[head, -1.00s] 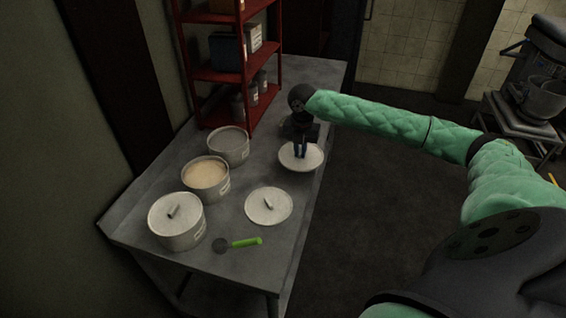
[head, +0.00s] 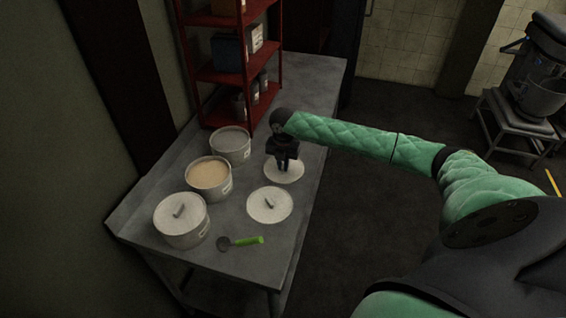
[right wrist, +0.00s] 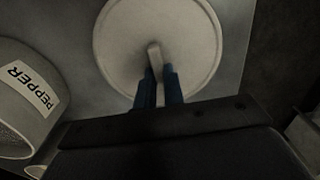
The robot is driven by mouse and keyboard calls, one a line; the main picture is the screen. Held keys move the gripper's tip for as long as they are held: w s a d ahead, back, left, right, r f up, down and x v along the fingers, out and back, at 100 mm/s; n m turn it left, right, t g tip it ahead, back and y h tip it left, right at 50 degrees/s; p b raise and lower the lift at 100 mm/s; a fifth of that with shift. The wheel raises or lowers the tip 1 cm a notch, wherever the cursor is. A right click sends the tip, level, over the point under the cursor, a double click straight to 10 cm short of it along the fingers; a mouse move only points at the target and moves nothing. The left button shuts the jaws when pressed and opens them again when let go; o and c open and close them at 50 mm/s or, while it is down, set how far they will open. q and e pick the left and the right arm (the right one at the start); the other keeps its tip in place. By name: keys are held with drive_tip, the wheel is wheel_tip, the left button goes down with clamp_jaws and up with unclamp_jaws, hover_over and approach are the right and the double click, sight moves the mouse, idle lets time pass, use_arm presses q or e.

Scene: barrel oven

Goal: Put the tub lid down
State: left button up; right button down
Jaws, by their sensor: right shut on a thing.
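My right gripper (head: 284,167) is shut on the handle of a round pale tub lid (head: 295,174). The right wrist view shows the gripper's blue fingers (right wrist: 159,77) on both sides of the handle, with the flat lid (right wrist: 185,30) beyond. The held lid is level, at or just above the tabletop; I cannot tell if it touches. A second lid (head: 283,206) lies flat on the metal table (head: 245,272), nearer to me. Three tubs stand to the left: an uncovered grey one (head: 231,146), one with tan contents (head: 209,178), and a lidded one (head: 181,220). My left gripper is out of view.
A scoop with a green handle (head: 249,240) lies near the table's front. A red shelf rack (head: 222,78) stands behind the tubs. The table's right edge is close to that lid.

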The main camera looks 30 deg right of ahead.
drive_tip(key=shift+f, duration=0.1)
drive_tip(key=c, duration=1.5)
unclamp_jaws()
